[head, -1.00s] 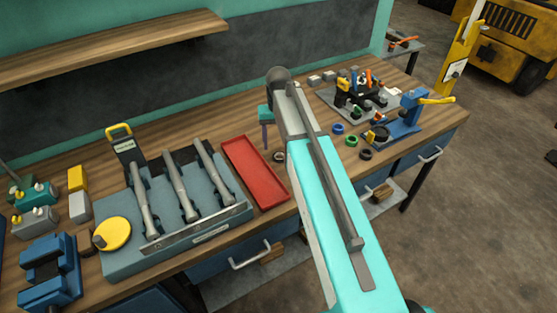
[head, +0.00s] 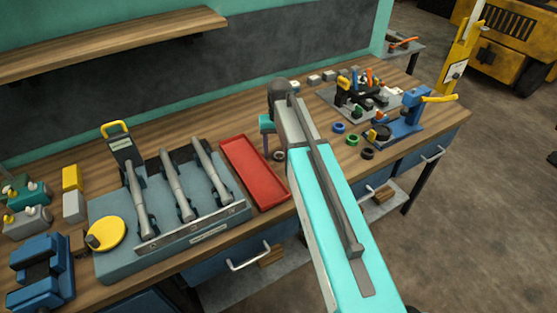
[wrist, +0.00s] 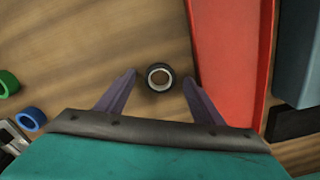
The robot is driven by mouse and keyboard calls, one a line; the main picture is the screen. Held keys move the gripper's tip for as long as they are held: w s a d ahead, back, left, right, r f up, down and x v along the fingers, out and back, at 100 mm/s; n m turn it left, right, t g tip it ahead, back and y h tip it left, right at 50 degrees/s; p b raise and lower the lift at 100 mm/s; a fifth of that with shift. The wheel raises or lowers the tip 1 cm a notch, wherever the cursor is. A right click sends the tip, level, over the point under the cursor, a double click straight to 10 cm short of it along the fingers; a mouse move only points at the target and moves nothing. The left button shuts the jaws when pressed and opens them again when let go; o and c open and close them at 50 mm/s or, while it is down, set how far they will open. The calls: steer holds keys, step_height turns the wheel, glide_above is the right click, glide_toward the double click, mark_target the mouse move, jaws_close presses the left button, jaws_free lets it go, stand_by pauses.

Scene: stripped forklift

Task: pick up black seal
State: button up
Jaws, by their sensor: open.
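A small ring (wrist: 159,77), black outside with a pale inner rim, lies on the wooden bench between my finger tips in the wrist view. It also shows in the head view (head: 279,155), just right of the red tray. My gripper (wrist: 160,79) is open and empty, one purple finger on each side of the ring, with gaps showing. How far the tips are above the bench is hard to tell. In the head view my gripper (head: 265,143) is partly hidden by my arm. Another plain black ring (head: 367,154) lies further right, near a green ring (head: 352,140).
The red tray (wrist: 229,60) is close beside my right finger in the wrist view. A blue ring (head: 339,127) lies right of my arm. A grey-blue rack (head: 120,260) with several shafts stands left. A blue press (head: 405,120) stands at the right end.

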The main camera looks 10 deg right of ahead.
steer(key=shift+f, duration=0.2)
stand_by(0.5)
steer(key=c, duration=1.2)
steer(key=shift+r, duration=0.2)
steer(key=shift+r+b, duration=0.85)
steer(key=shift+r, duration=0.6)
steer(key=s+a+b, duration=0.1)
steer(key=s, duration=0.4)
steer(key=s+a+r+b, duration=0.1)
steer(key=s+a, duration=0.1)
steer(key=s, duration=0.3)
steer(key=s+a+b, duration=0.1)
steer(key=s+a, duration=0.1)
steer(key=s, duration=0.3)
steer(key=shift+s+r+b, duration=0.1)
steer(key=shift+r+b, duration=0.25)
steer(key=shift+b, duration=0.05)
